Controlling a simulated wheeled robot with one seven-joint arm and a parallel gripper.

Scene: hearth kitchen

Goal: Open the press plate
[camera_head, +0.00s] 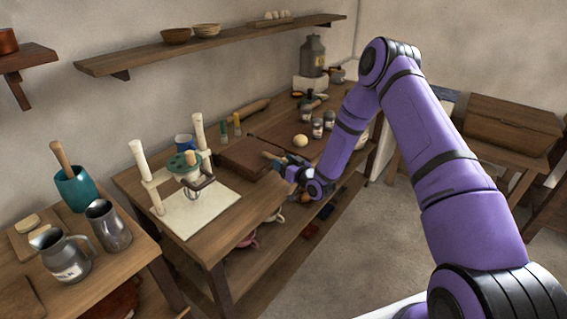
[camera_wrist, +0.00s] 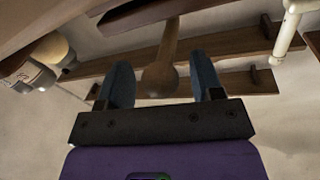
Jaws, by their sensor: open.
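The press is a dark brown wooden plate (camera_head: 246,157) lying flat on the middle table; I cannot tell whether its halves are apart. My gripper (camera_head: 276,163) is at its right front edge, fingers open. In the wrist view, a wooden handle with a rounded end (camera_wrist: 160,75) shows between the two open blue fingers of my gripper (camera_wrist: 163,80), with a gap on each side. A dark edge (camera_wrist: 140,13), likely the plate, shows beyond it. The handle is mostly hidden by my gripper in the head view.
A white-based stand with posts (camera_head: 195,213) is left of the plate. Jars (camera_head: 317,128) and a pale ball (camera_head: 300,140) stand behind my gripper. Metal jugs (camera_head: 66,262) stand on the left table.

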